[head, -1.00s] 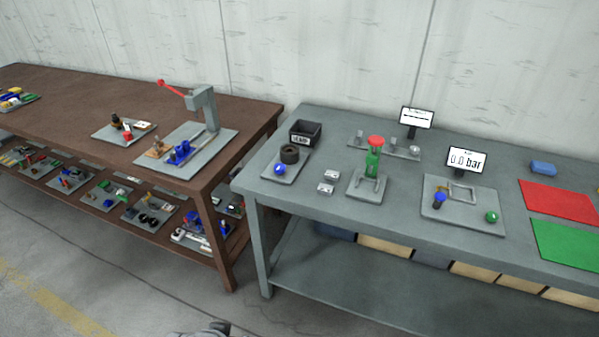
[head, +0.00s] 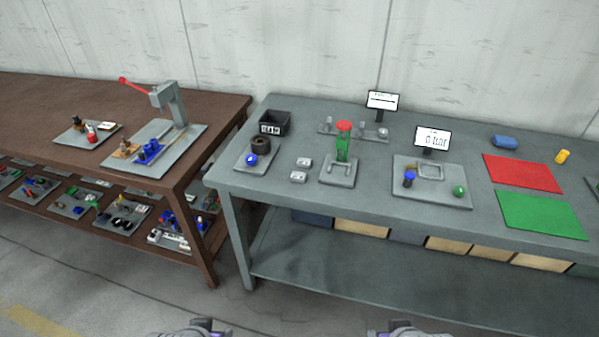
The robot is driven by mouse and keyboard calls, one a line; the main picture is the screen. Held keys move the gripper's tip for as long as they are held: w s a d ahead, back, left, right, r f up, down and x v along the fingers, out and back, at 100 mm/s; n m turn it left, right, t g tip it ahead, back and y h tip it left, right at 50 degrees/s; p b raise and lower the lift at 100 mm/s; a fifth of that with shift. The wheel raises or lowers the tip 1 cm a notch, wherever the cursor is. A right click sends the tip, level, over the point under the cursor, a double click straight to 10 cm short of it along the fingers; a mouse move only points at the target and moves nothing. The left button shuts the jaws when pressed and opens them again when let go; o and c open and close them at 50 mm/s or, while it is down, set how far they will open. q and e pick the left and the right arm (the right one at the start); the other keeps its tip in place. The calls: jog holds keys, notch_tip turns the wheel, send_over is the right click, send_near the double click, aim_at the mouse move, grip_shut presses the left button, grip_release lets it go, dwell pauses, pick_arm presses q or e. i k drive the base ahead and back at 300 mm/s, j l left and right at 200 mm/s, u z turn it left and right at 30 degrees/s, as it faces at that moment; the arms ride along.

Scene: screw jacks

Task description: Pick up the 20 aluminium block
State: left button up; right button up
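Two small silver blocks lie on the grey table, left of the green screw jack (head: 343,150) with its red top. The far block (head: 304,163) and the near block (head: 298,176) have light tops, but any markings are too small to read, so I cannot tell which is the 20 aluminium block. Parts of my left gripper (head: 205,327) and my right gripper (head: 395,328) show at the bottom edge, well short of the table and far from the blocks. Their fingers are mostly cut off, so their opening is unclear.
A black bin (head: 274,123) and a plate with a dark ring (head: 260,144) stand left of the blocks. A plate with blue and green knobs (head: 433,182), a red mat (head: 522,172) and a green mat (head: 541,214) lie right. A brown bench (head: 222,110) stands left across a gap.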

aim_at(301, 177)
jog(key=i+l+z, duration=0.15)
jog(key=i+l, duration=0.15)
jog(key=l, duration=0.2)
jog(key=i+l+z, duration=0.2)
jog(key=i+l, duration=0.15)
jog(key=l, duration=0.1)
